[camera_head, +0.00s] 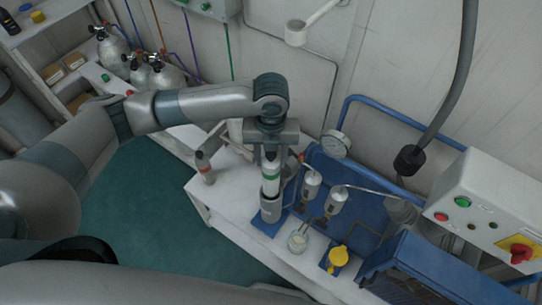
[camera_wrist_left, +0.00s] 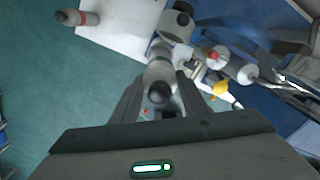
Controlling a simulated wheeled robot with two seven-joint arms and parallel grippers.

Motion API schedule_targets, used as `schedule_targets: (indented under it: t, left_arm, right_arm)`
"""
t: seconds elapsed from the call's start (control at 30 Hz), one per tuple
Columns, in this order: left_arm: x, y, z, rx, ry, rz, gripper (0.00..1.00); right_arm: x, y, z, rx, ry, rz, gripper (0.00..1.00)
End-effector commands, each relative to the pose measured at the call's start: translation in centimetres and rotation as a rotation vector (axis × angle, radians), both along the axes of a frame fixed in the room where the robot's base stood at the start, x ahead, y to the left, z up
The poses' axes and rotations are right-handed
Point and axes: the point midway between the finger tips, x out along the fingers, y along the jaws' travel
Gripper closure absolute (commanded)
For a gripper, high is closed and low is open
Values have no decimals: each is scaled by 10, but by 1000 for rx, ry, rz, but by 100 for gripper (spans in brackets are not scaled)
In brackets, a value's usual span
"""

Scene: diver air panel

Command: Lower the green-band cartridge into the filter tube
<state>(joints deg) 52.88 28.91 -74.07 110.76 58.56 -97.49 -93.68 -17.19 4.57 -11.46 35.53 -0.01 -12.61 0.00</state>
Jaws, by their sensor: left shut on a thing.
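My left gripper (camera_head: 270,150) is shut on the green-band cartridge (camera_head: 270,183), a white upright cylinder with a green band near its top. The grey filter tube (camera_head: 270,208) stands on a blue base directly below it. The cartridge's lower end meets the tube's mouth in the head view; I cannot tell how far inside it is. In the left wrist view the cartridge (camera_wrist_left: 160,72) shows between my fingers (camera_wrist_left: 158,108), its dark end toward the camera. My right gripper is not in view.
A red-band cartridge (camera_head: 205,168) stands on the white bench (camera_head: 230,201) to the left. Right of the tube are two metal fittings, a glass jar (camera_head: 298,241) and a yellow-topped item (camera_head: 338,257). A pressure gauge (camera_head: 335,144) and blue pipe (camera_head: 385,103) are behind.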

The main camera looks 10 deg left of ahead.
Motion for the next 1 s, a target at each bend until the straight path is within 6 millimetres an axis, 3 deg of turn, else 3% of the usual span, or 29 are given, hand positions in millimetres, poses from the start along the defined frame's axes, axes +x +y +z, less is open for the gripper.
schedule_targets:
  t: [1.0]
  left_arm:
    - [0, -1, -1, -1, -1, 0, 100]
  right_arm:
    - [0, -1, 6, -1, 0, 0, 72]
